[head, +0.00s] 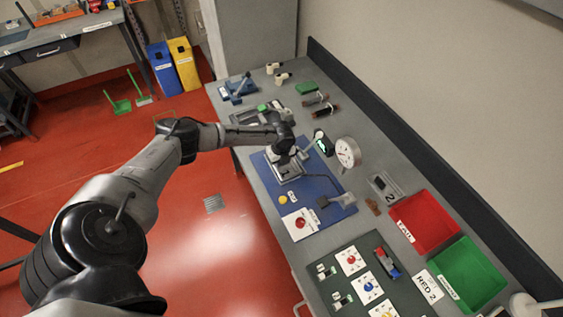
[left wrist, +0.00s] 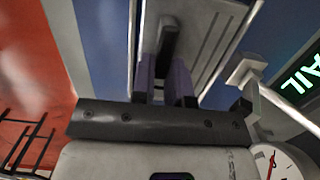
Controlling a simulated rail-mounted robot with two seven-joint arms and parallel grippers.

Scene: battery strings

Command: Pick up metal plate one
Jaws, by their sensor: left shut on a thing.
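My left gripper (head: 284,158) is over the far part of the blue mat (head: 318,188) in the head view. In the left wrist view its two purplish fingers (left wrist: 167,85) are shut on the dark upright handle of a grey metal plate (left wrist: 212,35). The plate also shows under the gripper in the head view (head: 287,173); no number is readable on it, so I cannot confirm it is plate one. Thin bright rods run along both sides of it. I cannot tell whether it is lifted. Another metal plate (head: 381,188), marked 2, lies to the right.
A round dial gauge (head: 348,152) and a lit green display (head: 323,143) stand close right of the gripper. A red bin (head: 425,222) and a green bin (head: 468,275) are at the right. A white card with a red dot (head: 299,224) lies at the mat's near end.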

